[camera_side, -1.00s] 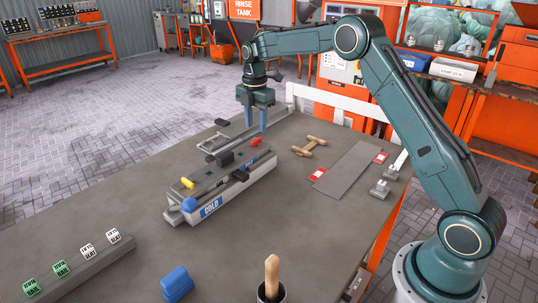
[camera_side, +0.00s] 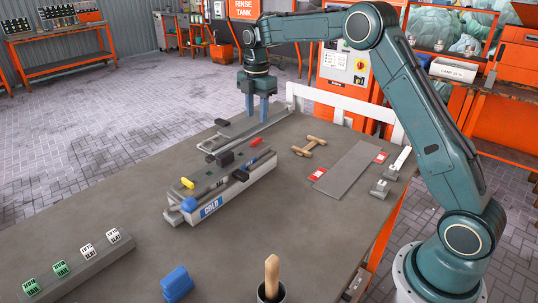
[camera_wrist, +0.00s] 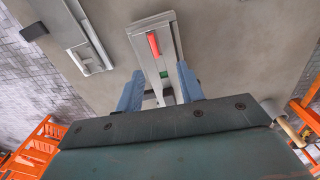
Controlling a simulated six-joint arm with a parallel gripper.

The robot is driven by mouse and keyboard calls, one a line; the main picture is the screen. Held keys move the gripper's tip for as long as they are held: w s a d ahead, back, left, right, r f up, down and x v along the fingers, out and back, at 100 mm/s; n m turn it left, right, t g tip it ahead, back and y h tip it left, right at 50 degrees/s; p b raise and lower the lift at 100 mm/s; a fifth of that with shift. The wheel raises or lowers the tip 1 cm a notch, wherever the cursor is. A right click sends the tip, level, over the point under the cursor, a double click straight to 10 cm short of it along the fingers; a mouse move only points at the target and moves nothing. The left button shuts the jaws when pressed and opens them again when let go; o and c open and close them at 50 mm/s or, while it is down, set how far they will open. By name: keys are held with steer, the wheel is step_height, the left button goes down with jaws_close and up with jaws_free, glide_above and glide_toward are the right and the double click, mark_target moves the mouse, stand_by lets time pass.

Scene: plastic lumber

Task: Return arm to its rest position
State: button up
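My gripper (camera_side: 257,115) has two blue fingers pointing down. It hangs over the far end of the table, above the grey metal frame and bar. In the wrist view my gripper (camera_wrist: 160,70) shows its fingers spread apart, with nothing clamped between them. A grey mould-like piece with a red part (camera_wrist: 153,44) shows beyond and between the fingertips, lower down. My arm reaches across the table from its base at the right, bent at the elbow.
The white-sided "COLD" unit (camera_side: 222,195), with yellow, red and blue parts, stands mid-table. A wooden-handled piece (camera_side: 309,146), a grey plate (camera_side: 348,170), a blue block (camera_side: 176,283) and a cup with a wooden handle (camera_side: 271,280) lie nearby. A white rail (camera_side: 345,108) borders the far edge.

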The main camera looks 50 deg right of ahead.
steer(key=s+a+r+m+t, duration=0.1)
steer(key=s+a+r+m, duration=0.4)
steer(key=s, duration=0.4)
steer(key=s+a+r+m+t, duration=0.2)
steer(key=s+r+m, duration=0.2)
steer(key=s+r, duration=0.5)
steer(key=s+a+f+m+t, duration=0.1)
steer(key=s+f+m, duration=0.2)
steer(key=s, duration=0.7)
steer(key=s+a+f+m+t, duration=0.1)
steer(key=s+m, duration=0.4)
steer(key=s, duration=0.5)
step_height(320, 180, down, 2)
steer(key=shift+a+f, duration=0.1)
steer(key=shift+a, duration=0.55)
